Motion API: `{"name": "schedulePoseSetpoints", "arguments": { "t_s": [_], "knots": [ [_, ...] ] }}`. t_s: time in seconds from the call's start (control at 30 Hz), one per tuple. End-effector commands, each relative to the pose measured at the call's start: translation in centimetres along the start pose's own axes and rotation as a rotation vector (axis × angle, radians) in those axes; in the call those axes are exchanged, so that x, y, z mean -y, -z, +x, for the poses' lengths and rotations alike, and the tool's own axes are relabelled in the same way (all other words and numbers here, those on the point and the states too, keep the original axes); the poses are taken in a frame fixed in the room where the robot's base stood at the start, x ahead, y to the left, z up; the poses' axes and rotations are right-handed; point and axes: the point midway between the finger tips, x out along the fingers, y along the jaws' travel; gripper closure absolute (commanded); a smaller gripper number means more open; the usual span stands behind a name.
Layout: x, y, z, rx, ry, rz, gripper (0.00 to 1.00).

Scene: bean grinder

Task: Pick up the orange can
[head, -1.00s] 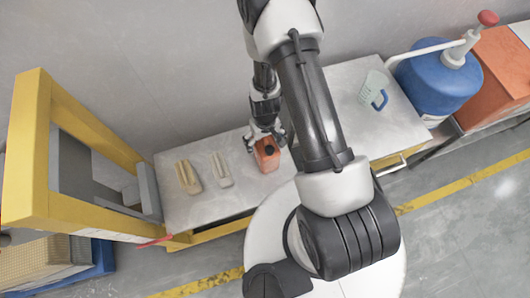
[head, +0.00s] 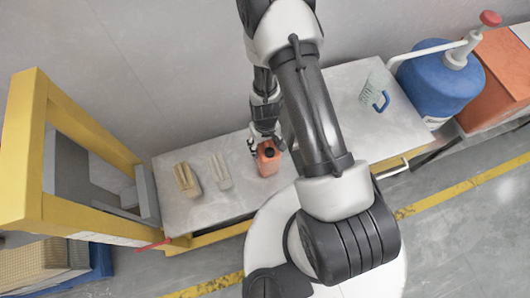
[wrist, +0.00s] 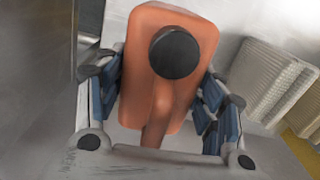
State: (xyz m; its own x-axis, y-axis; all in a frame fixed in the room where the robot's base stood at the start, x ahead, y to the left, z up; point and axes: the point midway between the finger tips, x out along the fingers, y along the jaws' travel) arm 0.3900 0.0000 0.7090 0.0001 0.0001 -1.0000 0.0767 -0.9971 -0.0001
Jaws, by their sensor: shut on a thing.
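The orange can (head: 268,160) with a black round cap stands on the grey table, left of my arm in the head view. In the wrist view the orange can (wrist: 158,100) fills the middle, its black cap facing the camera. My gripper (head: 267,143) is at the can in the head view. In the wrist view my gripper (wrist: 160,95) has one blue-padded finger on each side of the can and is shut on it. Whether the can's base touches the table cannot be told.
Two pale blocks, a tan one (head: 187,180) and a whitish one (head: 221,171), lie left of the can. A clear cup with a blue handle (head: 377,93) and a blue tank (head: 440,80) are at the right. A yellow frame (head: 30,150) stands at the left end.

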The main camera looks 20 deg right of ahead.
Motion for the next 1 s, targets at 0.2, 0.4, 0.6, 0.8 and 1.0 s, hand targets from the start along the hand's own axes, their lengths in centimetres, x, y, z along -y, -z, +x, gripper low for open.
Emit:
{"name": "schedulePoseSetpoints", "arguments": {
  "t_s": [0.2,0.4,0.6,0.8,1.0],
  "knots": [
    [0.0,-0.01,0.01,0.0,0.0,0.0,0.7],
    [0.0,-0.01,0.01,0.0,0.0,0.0,0.83],
    [0.0,-0.02,0.02,0.0,0.0,0.0,0.97],
    [0.0,0.02,-0.01,-0.001,0.0,0.0,1.0],
    [0.0,0.02,-0.23,-0.001,0.0,0.0,1.0]
  ]
}}
